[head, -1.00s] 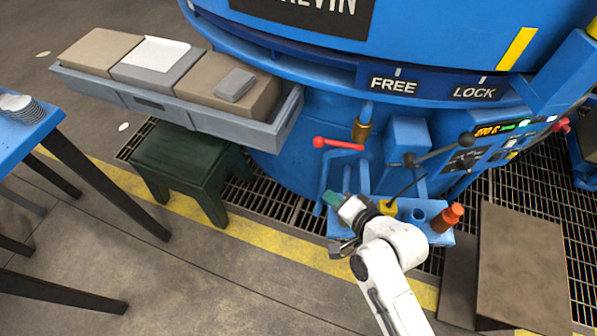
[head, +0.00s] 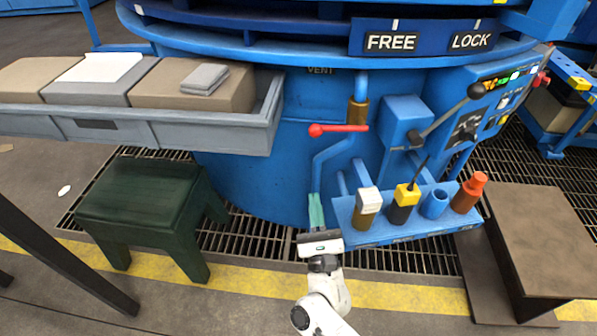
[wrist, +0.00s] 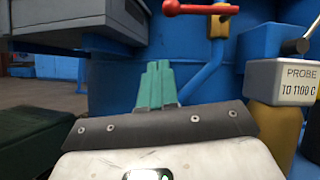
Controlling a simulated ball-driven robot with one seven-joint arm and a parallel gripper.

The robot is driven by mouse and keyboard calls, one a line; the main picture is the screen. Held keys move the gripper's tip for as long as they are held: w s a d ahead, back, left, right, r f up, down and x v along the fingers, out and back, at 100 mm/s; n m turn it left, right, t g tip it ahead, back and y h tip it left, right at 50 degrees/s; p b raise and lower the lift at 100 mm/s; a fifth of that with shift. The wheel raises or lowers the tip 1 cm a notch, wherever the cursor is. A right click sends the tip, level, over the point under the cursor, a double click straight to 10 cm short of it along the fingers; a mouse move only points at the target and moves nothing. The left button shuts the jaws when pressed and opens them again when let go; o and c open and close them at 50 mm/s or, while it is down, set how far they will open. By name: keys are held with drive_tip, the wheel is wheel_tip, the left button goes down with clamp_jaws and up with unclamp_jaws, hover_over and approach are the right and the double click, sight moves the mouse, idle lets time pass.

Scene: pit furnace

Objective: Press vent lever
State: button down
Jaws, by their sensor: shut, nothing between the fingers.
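The vent lever (head: 340,128) is a red bar with a round red knob at its left end. It sits level on a brass valve (head: 358,112) on a blue pipe, below a dark VENT label (head: 320,71). In the wrist view the lever (wrist: 200,9) shows at the top edge, above and right of the fingertips. My gripper (head: 315,208) has teal fingers, shut and empty, pointing up toward the furnace. It is below and slightly left of the lever, apart from it. In the wrist view the closed fingers (wrist: 156,84) stand over my grey wrist plate.
A blue tool shelf (head: 385,236) right of my gripper holds a PROBE block (head: 368,200), a yellow-black tool (head: 404,203) and an orange-capped item (head: 468,192). A grey tray (head: 140,130) juts out at upper left above a green stool (head: 140,195). A black-knobbed lever (head: 445,115) is at right.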

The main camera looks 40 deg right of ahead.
drive_tip(key=shift+s+f+m+g+h+b, duration=0.2)
drive_tip(key=shift+s+f+m+g+h, duration=0.15)
drive_tip(key=shift+m+h, duration=0.45)
drive_tip(key=shift+s+f+m+g+h+b, duration=0.2)
drive_tip(key=shift+f+m+g+h, duration=0.15)
drive_tip(key=shift+m+h, duration=0.4)
drive_tip(key=a+r+x, duration=0.1)
drive_tip(key=r+x, duration=0.1)
drive_tip(key=x, duration=1.1)
drive_tip(key=shift+s, duration=0.45)
drive_tip(key=shift+w+a+m, duration=0.1)
drive_tip(key=shift+a+m, duration=0.05)
drive_tip(key=shift+m, duration=0.2)
